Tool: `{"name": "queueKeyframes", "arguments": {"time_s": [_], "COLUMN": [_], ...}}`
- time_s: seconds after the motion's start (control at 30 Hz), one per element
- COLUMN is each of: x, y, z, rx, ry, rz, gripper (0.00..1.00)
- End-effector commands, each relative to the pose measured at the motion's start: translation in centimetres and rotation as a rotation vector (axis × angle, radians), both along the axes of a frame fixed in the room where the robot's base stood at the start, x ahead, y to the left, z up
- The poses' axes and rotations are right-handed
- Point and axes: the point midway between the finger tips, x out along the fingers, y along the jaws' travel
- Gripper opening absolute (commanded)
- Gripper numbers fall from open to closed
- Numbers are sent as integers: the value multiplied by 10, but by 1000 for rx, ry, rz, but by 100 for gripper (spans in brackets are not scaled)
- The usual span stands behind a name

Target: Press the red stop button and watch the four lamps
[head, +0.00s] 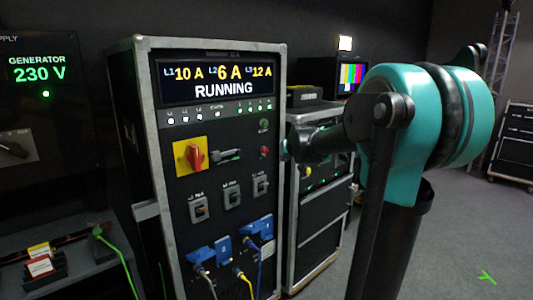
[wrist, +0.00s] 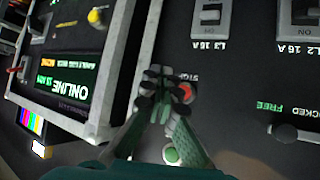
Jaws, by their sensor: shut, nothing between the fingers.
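The red stop button (head: 265,151) is on the right side of the rack's front panel, below a green button (head: 264,124). In the wrist view the red button (wrist: 186,92) shows beside my fingertips, partly covered by them. My gripper (wrist: 160,80) is shut and empty; whether it touches the button I cannot tell. In the head view my gripper (head: 285,151) is close to the panel's right edge. Small lamps sit under the display: lit white lamps (head: 185,120) at left and lit green lamps (head: 254,108) at right. The display (head: 217,80) reads RUNNING.
A yellow-and-red rotary switch (head: 190,155) and several breakers (head: 232,196) share the panel, with blue connectors (head: 202,250) and cables below. A generator panel (head: 45,75) reads 230 V at left. A second rack (head: 318,225) stands behind right.

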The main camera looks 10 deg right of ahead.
Motion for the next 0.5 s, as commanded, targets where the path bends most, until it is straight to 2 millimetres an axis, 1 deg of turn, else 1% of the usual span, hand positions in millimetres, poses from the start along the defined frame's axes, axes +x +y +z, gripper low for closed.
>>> {"name": "queueKeyframes", "arguments": {"time_s": [0.3, 0.5], "x": [35, 52], "y": [26, 39], "z": [0, 0], "rx": [0, 0], "ry": [0, 0], "rz": [2, 2], "gripper": [0, 0]}}
